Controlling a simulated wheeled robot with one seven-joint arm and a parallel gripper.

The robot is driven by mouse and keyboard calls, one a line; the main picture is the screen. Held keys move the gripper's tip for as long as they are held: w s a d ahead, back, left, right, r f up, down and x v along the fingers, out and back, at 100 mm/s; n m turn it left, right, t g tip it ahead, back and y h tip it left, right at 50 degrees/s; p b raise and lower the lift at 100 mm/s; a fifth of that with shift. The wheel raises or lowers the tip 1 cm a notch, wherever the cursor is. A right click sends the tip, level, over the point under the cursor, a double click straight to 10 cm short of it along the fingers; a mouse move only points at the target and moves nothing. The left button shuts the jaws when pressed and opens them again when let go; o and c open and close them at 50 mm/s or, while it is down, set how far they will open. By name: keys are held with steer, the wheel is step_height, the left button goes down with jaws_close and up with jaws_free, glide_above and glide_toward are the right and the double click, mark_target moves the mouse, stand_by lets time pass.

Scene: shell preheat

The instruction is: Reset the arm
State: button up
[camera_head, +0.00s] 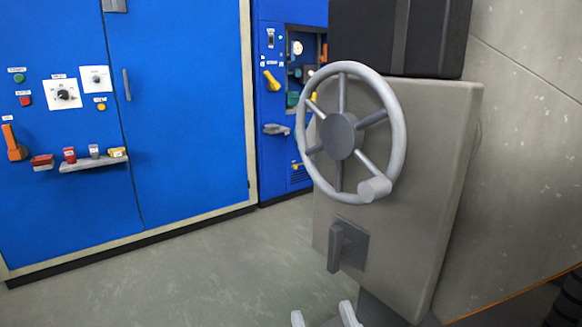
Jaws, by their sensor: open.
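My gripper (324,314) shows at the bottom edge of the head view, a little right of the middle. Only its two light grey fingertips are visible, spread apart with nothing between them. The rest of the gripper and most of my arm are out of the picture. The fingertips appear below the grey machine housing (430,180) and its dark lever (340,245). I cannot tell how far they are from it.
A grey handwheel (398,130) with a knob sticks out from the housing. A blue cabinet (190,100) with switches and buttons stands at the left, another blue panel (268,150) behind. A black box (430,40) sits on the housing. The floor (170,275) at left is clear.

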steer(key=s+d+f+m+g+h+p, duration=0.1)
steer(key=s+d+f+g+h, duration=0.1)
steer(key=s+d+f, duration=0.55)
steer(key=s+d+f+m+g+h, duration=0.1)
steer(key=s+d+f+g, duration=0.2)
steer(key=s, duration=0.8)
steer(key=s+d+f+m+g+h+p, duration=0.1)
steer(key=s+d+f+h, duration=0.1)
steer(key=s+d+f, duration=0.6)
steer(key=s+a+r+p, duration=0.1)
steer(key=r+p, duration=1.7)
steer(key=r, duration=0.1)
steer(key=a+r+p, duration=0.2)
steer(key=r+p, duration=1.7)
steer(key=shift+s, duration=0.35)
steer(key=shift+d+f, duration=0.1)
